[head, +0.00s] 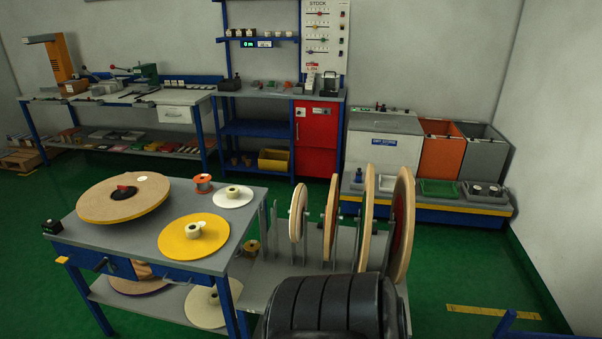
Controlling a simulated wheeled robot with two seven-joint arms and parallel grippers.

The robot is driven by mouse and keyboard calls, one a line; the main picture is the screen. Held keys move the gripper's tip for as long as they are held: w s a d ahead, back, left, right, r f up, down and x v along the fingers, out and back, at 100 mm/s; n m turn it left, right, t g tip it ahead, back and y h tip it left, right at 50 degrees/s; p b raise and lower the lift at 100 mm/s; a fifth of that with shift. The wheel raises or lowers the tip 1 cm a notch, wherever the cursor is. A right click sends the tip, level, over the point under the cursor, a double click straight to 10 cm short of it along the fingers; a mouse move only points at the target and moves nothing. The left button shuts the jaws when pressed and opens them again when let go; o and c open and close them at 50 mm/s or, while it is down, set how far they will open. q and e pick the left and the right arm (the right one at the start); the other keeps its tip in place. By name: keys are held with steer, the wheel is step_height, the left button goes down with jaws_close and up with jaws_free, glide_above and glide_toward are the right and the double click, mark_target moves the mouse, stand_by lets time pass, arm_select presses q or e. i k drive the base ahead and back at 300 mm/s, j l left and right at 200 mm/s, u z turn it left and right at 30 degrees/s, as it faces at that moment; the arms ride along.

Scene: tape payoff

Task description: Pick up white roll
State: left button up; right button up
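A flat white roll (228,200) with a small cream core on top lies near the back right corner of the blue-framed table. A wider yellow roll (180,238) lies in front of it, with a small cream ring on its middle. A large tan roll (105,205) with a dark hub lies to the left, looking slightly tilted. Neither of my grippers shows in the head view.
A small orange spool (203,183) stands just left of the white roll. The grey tabletop (130,250) has little free room. A rack (290,275) of upright rolls stands to the right. More rolls lie on the table's lower shelf. Benches line the back wall.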

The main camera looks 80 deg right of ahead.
mark_target(235, 197)
steer(key=z, duration=0.5)
steer(key=i+z, duration=0.1)
steer(key=z, duration=0.35)
steer(key=j+z, duration=0.1)
steer(key=z, duration=0.4)
steer(key=i+j+z, duration=0.1)
steer(key=z, duration=0.35)
steer(key=i+j+z, duration=0.1)
steer(key=j+z, duration=0.25)
steer(key=z, duration=0.15)
steer(key=j+z, duration=0.75)
steer(key=z, duration=0.2)
steer(key=k+j+z, duration=0.1)
steer(key=j+z, duration=0.35)
steer(key=l, duration=0.1)
